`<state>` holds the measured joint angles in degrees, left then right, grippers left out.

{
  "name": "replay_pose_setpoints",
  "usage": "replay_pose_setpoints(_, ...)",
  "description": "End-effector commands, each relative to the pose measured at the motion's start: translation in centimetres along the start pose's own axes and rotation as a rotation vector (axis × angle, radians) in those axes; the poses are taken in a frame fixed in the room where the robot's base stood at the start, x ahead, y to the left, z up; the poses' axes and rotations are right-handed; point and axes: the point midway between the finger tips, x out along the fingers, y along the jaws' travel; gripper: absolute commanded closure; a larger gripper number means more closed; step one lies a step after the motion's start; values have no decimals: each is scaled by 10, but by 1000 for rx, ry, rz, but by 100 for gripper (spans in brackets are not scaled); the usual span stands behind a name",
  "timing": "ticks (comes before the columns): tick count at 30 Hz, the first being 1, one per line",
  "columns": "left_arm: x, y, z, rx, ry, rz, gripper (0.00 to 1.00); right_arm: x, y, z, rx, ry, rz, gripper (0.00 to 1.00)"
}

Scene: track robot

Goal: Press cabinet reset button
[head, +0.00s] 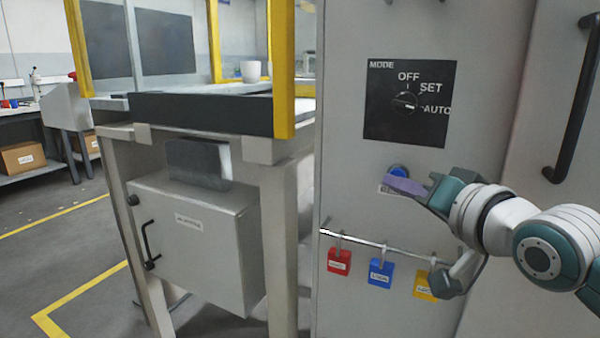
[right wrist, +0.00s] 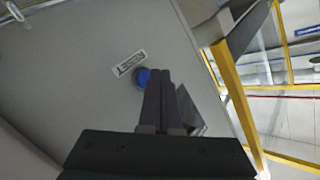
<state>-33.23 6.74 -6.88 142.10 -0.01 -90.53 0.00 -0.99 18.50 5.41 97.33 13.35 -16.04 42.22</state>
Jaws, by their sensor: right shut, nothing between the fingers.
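The blue round reset button (head: 398,170) is on the grey cabinet's front (head: 350,165), below the mode dial. A small white label sits just below it, partly covered by my fingers in the head view. My right gripper (head: 390,185) is shut and empty, its purple fingers pointing left across the panel just below the button. In the right wrist view the button (right wrist: 142,78) shows at the left of the closed fingertips (right wrist: 161,72), partly hidden by them. I cannot tell whether they touch it. My left gripper is not in view.
A black mode panel (head: 410,103) with its dial is above the button. Red (head: 339,262), blue (head: 380,273) and yellow (head: 423,285) tags hang from a rail below. A black handle (head: 574,105) is at right. A yellow-framed workstation stands at left.

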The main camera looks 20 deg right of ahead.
Motion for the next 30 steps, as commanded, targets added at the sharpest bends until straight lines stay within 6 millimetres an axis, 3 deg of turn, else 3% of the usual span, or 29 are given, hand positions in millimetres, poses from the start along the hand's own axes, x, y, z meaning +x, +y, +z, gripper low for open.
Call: replay_pose_setpoints(30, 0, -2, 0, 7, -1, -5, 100, 6, 4, -5, 0, 1, 0, 100)
